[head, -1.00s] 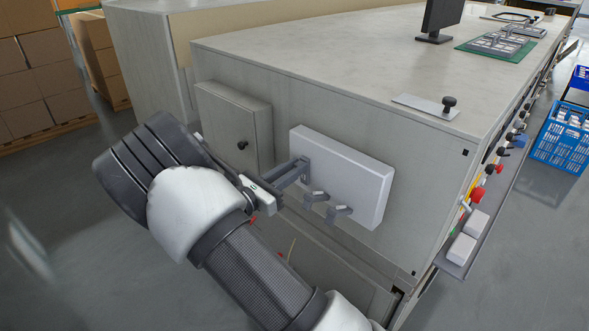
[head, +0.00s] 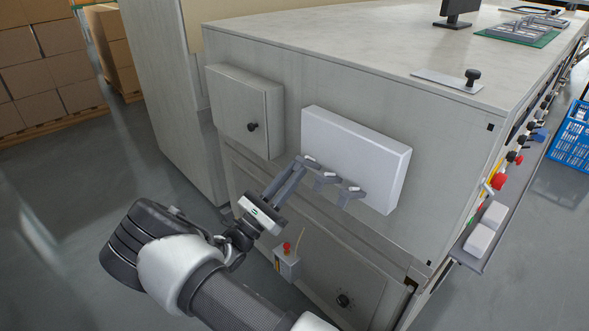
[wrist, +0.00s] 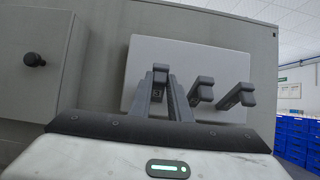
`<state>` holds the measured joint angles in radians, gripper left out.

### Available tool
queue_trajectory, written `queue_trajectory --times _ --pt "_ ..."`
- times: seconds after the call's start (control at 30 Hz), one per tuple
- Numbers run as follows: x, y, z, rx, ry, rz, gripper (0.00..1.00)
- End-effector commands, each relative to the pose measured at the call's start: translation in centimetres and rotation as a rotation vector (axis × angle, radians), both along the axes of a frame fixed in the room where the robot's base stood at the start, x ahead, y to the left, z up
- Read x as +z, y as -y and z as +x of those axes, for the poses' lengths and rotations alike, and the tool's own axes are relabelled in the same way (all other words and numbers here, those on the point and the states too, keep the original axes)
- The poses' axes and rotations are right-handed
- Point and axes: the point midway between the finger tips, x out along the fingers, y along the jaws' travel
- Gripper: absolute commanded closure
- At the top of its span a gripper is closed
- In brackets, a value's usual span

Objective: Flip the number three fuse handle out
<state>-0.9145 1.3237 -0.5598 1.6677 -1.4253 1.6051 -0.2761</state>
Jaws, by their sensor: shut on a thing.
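The white fuse box (head: 370,150) is mounted on the side of the grey cabinet. My gripper (head: 298,172) comes up from the lower left and is shut on the leftmost fuse handle (wrist: 160,84). In the wrist view that handle sits between the two fingers, its lower part hidden. The middle fuse handle (head: 326,181) and the rightmost fuse handle (head: 350,194) stand free to the right, close beside the fingers; both also stick out in the wrist view.
A grey wall box (head: 245,110) with a black knob is left of the fuse box. A small box with a red button (head: 287,262) is below my gripper. A shelf of controls (head: 500,215) runs along the cabinet's right side. Open floor lies at left.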

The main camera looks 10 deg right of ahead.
Motion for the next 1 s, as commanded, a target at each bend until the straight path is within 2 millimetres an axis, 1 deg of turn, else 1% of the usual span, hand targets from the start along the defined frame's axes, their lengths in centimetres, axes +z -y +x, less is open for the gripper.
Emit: queue_trajectory --times 0.03,0.23,0.43,0.9,0.93,1.0 --pt "-1.1 0.2 0.0 -0.001 -0.015 0.012 1.00" --pt "-2.0 0.3 0.0 -0.003 -0.016 0.011 1.00" --pt "-2.3 0.4 0.0 -0.005 -0.015 0.011 1.00" --pt "-2.4 0.6 0.0 -0.009 -0.016 0.010 1.00" --pt "-2.4 0.6 0.0 -0.010 -0.015 0.010 0.78" --pt "-2.3 0.6 0.0 -0.009 -0.014 0.008 0.66"
